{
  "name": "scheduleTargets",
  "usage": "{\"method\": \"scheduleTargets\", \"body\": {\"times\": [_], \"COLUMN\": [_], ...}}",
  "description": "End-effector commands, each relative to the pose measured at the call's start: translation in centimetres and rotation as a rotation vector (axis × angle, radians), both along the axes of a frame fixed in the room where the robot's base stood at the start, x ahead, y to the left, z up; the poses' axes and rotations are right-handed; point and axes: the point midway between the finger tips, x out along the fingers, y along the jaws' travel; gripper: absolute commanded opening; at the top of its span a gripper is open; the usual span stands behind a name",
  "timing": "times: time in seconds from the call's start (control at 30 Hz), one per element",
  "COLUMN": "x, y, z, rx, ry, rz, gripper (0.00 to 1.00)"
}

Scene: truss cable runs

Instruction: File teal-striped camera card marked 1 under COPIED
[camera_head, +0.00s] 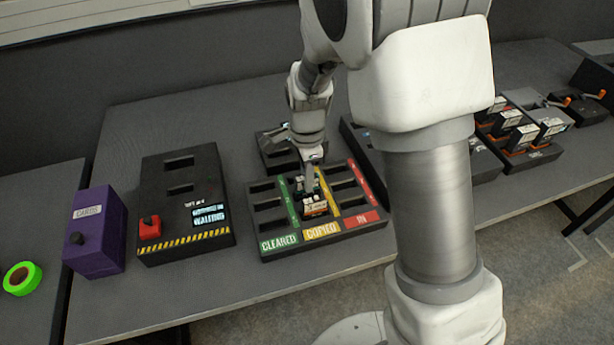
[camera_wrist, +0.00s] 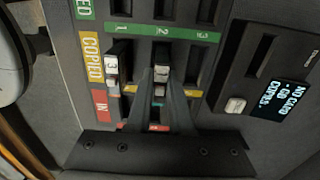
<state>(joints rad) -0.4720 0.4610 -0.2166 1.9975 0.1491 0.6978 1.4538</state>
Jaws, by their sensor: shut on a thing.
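The black card tray (camera_head: 268,251) has columns labelled CLEARED, COPIED and IN, also seen in the wrist view (camera_wrist: 100,121). My gripper (camera_head: 309,185) points down over the COPIED column. In the wrist view its fingers (camera_wrist: 161,80) are shut on a small dark card with a pale label (camera_wrist: 160,91), at the COPIED slot numbered 2. I cannot tell how deep the held card sits, and its stripe and number are not clear. Another card (camera_wrist: 111,66), its label apparently reading 3, stands in the front COPIED slot; it also shows in the head view (camera_head: 315,208).
Behind the tray is a black device with a screen (camera_wrist: 281,98) reading NO CARD. Left are a black box with a red button (camera_head: 150,228) and a purple CARDS box (camera_head: 96,240). More cards stand in racks (camera_head: 515,135) at right. My arm hides part of the table.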

Motion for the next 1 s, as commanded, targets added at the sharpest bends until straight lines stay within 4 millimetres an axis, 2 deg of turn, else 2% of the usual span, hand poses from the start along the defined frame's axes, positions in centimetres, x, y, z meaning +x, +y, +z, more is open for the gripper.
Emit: {"method": "scheduleTargets", "body": {"times": [0.77,0.8,0.97,1.0], "x": [0.02,0.02,0.02,0.02], "y": [0.01,0.01,0.01,0.01], "z": [-0.68,-0.67,-0.67,-0.67], "rx": [0.000,0.000,0.000,0.000], "ry": [-0.001,-0.001,-0.001,-0.001], "rz": [0.000,0.000,0.000,0.000], "gripper": [0.00,0.23,0.51,0.54]}}
